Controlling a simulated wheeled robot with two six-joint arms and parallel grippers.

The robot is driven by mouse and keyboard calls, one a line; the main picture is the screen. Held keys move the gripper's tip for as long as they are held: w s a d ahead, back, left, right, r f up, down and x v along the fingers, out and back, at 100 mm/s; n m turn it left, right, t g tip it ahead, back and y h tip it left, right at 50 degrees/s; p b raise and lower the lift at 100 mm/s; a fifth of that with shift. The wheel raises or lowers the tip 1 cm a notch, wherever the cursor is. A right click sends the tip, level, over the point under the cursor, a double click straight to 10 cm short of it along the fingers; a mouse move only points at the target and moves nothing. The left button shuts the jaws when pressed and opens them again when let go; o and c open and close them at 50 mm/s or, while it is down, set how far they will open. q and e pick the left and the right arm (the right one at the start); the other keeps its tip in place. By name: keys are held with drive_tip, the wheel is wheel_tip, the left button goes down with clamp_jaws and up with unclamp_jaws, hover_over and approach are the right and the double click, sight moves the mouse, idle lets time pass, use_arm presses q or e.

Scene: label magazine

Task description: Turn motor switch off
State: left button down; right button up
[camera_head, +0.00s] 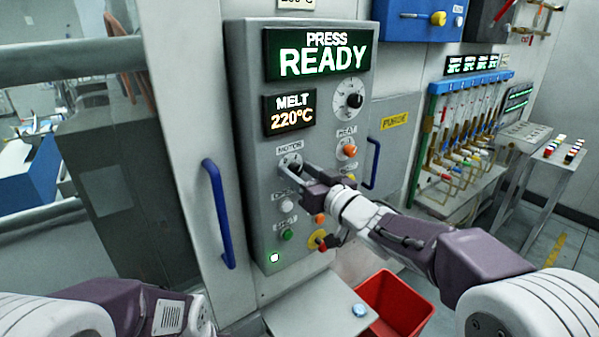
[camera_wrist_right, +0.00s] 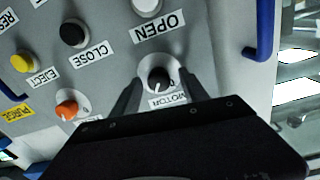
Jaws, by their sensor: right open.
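The motor switch (camera_head: 289,161) is a small black rotary knob under the MOTOR label on the grey control panel (camera_head: 246,120). In the right wrist view, which is upside down, the knob (camera_wrist_right: 158,76) shows a pale pointer mark towards its MOTOR label. My right gripper (camera_head: 292,171) is at the panel, open, with a finger on either side of the knob. In the wrist view the fingers (camera_wrist_right: 160,92) flank it with small gaps; contact cannot be made out. My left arm shows at the lower left; its gripper is out of view.
Below the switch are a white button (camera_head: 286,203) and a green button (camera_head: 287,235). An orange knob (camera_head: 349,150) sits to the right. A blue handle (camera_head: 219,213) stands out left of the panel. A red bin (camera_head: 398,300) is below.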

drive_tip(key=shift+w, duration=0.15)
clamp_jaws()
